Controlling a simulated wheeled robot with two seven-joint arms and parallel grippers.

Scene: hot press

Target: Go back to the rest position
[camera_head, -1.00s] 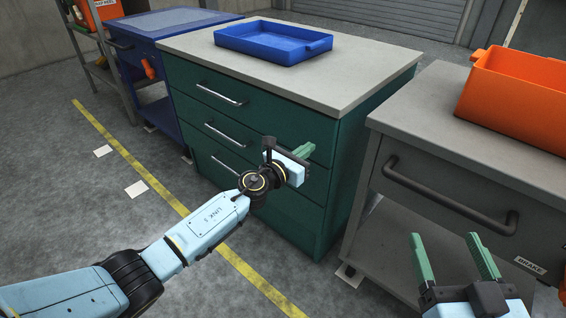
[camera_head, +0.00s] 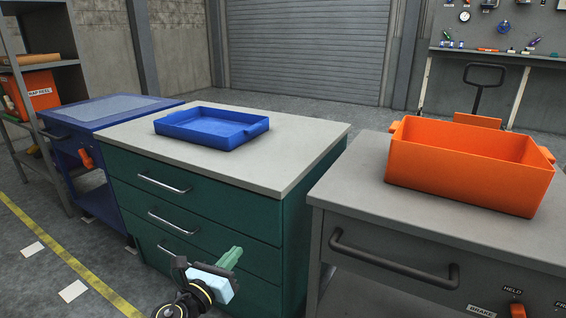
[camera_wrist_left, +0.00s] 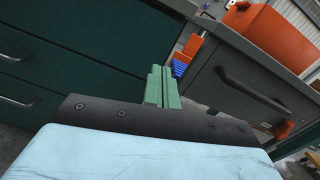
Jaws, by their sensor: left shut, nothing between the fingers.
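My left gripper (camera_head: 231,258) is at the lower middle of the head view, in front of the green drawer cabinet (camera_head: 240,215). Its green fingers are together with nothing between them. In the left wrist view the shut fingers (camera_wrist_left: 161,86) point toward the gap between the green cabinet and the grey bench. My right gripper does not show in either current view.
A blue tray (camera_head: 203,137) lies on the cabinet's pale top. An orange bin (camera_head: 450,168) stands on the grey bench (camera_head: 345,180) at right, which has a dark handle (camera_head: 390,262). A blue table (camera_head: 70,115) and a shelf (camera_head: 50,85) are at left. Floor is open at lower left.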

